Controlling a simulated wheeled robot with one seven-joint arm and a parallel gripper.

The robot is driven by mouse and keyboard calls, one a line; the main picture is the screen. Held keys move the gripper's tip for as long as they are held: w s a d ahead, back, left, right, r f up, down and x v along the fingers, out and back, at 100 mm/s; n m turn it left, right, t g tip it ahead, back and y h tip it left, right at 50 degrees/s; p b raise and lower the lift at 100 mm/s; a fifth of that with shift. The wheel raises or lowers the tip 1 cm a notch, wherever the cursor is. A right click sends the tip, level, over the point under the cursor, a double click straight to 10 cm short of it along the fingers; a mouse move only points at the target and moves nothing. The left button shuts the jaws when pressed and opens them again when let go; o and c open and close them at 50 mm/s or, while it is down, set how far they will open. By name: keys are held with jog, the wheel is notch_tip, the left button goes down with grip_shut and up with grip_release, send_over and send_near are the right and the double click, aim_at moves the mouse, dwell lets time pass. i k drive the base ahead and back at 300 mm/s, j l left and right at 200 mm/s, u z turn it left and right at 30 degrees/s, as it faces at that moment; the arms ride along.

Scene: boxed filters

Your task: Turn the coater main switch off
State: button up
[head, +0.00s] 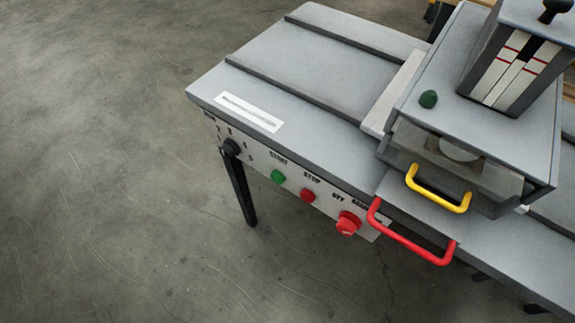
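The coater (310,55) is a grey bench machine with a white control panel along its front edge. A large red knob (348,222) sits at the right end of the panel, with OFF printed above it and a further label too blurred to read. It looks like the main switch; which way it is set cannot be told. Left of it are a red STOP button (308,195), a green START button (278,177) and a black dial (231,147) with numbers around it. My gripper is not in view.
A red handle (410,240) juts out just right of the red knob, with a yellow handle (438,195) above it. A box-like unit (470,100) with a green knob (428,99) stands on the bench. The concrete floor (110,180) left and in front is clear.

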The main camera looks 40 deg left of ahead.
aim_at(347, 224)
jog(key=k+j+u, duration=0.2)
jog(key=j, duration=0.25)
jog(key=k+j+u, duration=0.15)
jog(key=j, duration=0.3)
jog(key=j+u, duration=0.2)
jog(key=j, duration=0.3)
